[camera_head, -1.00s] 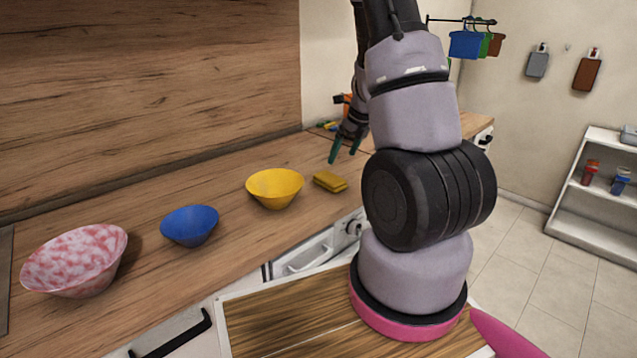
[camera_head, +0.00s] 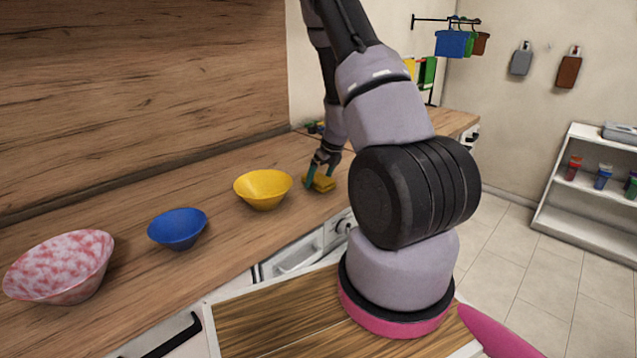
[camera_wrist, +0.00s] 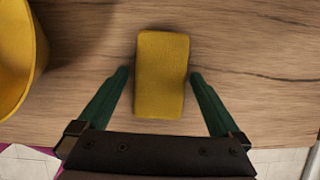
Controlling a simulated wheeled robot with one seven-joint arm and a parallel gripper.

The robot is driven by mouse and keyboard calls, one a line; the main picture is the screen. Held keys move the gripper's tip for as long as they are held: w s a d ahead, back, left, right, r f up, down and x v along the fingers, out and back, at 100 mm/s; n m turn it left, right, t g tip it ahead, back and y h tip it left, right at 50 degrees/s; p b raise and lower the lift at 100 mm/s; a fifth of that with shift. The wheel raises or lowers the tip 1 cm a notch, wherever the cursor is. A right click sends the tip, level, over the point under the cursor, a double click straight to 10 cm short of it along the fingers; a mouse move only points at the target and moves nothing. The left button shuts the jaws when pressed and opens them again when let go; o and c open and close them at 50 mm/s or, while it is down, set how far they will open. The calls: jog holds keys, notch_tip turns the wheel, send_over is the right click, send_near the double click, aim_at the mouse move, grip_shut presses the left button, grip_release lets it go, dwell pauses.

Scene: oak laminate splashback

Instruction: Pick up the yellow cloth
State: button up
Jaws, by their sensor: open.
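The yellow cloth (camera_wrist: 161,75) is a small folded yellow block lying on the wooden counter. In the wrist view it lies between the two green fingers of my gripper (camera_wrist: 158,75), with a gap on each side. In the head view the cloth (camera_head: 321,184) sits to the right of the yellow bowl, partly hidden by my gripper (camera_head: 320,173). My gripper is open, pointing down over the cloth, and holds nothing.
A yellow bowl (camera_head: 263,189) stands just left of the cloth and also shows in the wrist view (camera_wrist: 18,60). A blue bowl (camera_head: 177,229) and a pink-and-white bowl (camera_head: 60,267) stand further left. The counter's front edge is close to the cloth.

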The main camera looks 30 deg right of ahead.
aim_at(320, 178)
jog(key=c, duration=1.2)
jog(key=shift+r, duration=0.1)
notch_tip(320, 178, up, 10)
